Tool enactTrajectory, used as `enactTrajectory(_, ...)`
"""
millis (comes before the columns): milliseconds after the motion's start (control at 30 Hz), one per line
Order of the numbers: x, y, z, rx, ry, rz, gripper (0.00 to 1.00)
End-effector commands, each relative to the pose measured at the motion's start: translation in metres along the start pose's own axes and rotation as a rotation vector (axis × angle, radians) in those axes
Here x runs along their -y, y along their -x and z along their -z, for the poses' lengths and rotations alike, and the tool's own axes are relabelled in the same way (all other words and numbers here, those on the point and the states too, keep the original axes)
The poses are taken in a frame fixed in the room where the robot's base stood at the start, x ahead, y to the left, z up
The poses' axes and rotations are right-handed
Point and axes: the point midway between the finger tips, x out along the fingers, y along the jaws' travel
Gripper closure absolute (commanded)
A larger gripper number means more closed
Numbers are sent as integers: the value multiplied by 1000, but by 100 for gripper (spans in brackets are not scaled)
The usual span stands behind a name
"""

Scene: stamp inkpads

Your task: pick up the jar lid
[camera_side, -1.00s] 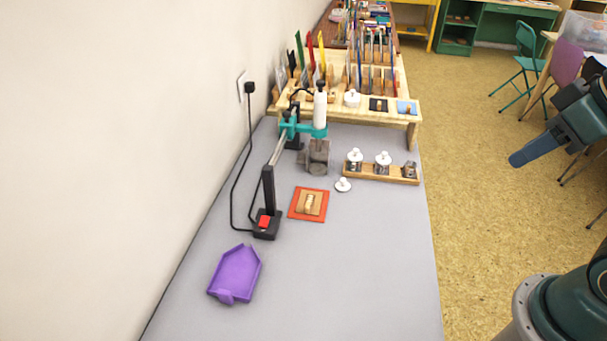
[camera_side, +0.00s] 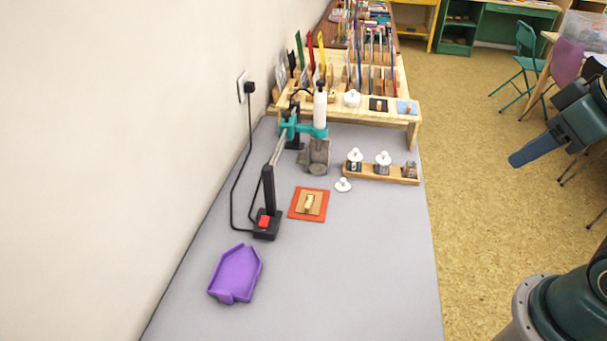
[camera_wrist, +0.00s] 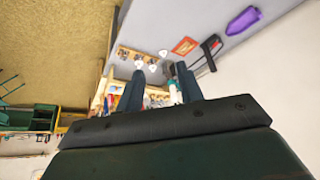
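A small white jar lid (camera_side: 343,185) with a knob lies loose on the grey table, in front of the wooden jar rack (camera_side: 348,175). The rack holds jars; two wear white knobbed lids, and the right-hand jar (camera_side: 410,171) shows no white lid. In the wrist view the loose lid (camera_wrist: 163,53) is a small white spot beyond my fingers. My gripper (camera_wrist: 159,68) is open, its two dark fingers apart with nothing held. In the side view my gripper (camera_side: 518,160) hangs over the floor, well right of the table and far from the lid.
A stamp on an orange-red pad (camera_side: 296,212) lies left of the lid. A teal and black stand (camera_side: 303,130) with a grey block is behind it. A purple tray (camera_side: 235,274) lies at the front left. A wooden shelf stands behind; the front right table (camera_side: 370,280) is clear.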

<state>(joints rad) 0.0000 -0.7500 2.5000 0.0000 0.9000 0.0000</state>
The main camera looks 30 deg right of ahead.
Motion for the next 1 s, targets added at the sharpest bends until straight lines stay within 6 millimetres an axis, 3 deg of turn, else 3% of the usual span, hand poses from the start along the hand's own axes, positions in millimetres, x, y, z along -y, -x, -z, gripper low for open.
enactTrajectory(33, 0, 0, 0, 0, 0, 0, 53)
enactTrajectory(133, 0, 0, 0, 0, 0, 0, 34)
enactTrajectory(567, 0, 0, 5, 5, -17, 0, 34)
enactTrajectory(767, -1, -2, 26, 32, -92, -3, 34)
enactTrajectory(1000, -2, -13, 70, 84, -253, -14, 34)
